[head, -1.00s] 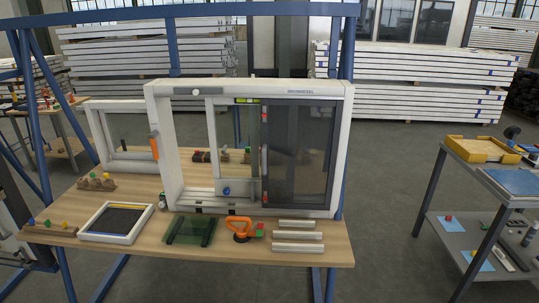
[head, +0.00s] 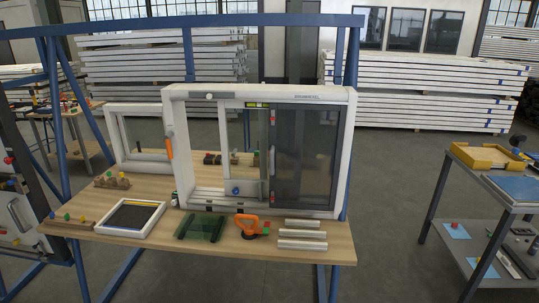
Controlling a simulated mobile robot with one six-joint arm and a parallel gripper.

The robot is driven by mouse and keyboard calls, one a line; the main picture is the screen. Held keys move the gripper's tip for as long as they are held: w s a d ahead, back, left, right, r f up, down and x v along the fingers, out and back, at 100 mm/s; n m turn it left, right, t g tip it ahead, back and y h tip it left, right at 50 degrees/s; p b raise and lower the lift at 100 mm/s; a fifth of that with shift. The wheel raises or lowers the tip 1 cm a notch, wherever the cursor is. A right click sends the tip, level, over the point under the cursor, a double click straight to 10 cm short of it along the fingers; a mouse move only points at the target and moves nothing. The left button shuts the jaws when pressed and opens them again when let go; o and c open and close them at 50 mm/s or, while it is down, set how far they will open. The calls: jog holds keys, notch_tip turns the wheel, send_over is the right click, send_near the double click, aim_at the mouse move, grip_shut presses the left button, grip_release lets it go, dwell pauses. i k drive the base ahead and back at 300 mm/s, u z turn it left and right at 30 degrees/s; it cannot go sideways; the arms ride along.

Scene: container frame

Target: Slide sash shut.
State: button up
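A white window frame (head: 178,130) stands upright on the wooden workbench (head: 280,250). Its sliding sash (head: 229,150) has a pale border and a clear pane, and sits near the middle of the frame. A gap shows between the sash and the frame's left post, where an orange handle (head: 169,149) is fixed. A blue round knob (head: 236,191) is at the sash's lower left. A dark mesh panel (head: 305,150) fills the right part of the frame. My gripper is not in view.
A blue rack post (head: 67,170) stands left. A grey cart (head: 470,205) is right, with open floor between.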

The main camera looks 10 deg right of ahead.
aim_at(251, 188)
jog(key=u, duration=0.1)
jog(key=i, duration=0.95)
jog(key=z, duration=0.25)
jog(key=k, duration=0.5)
jog(key=u, duration=0.8)
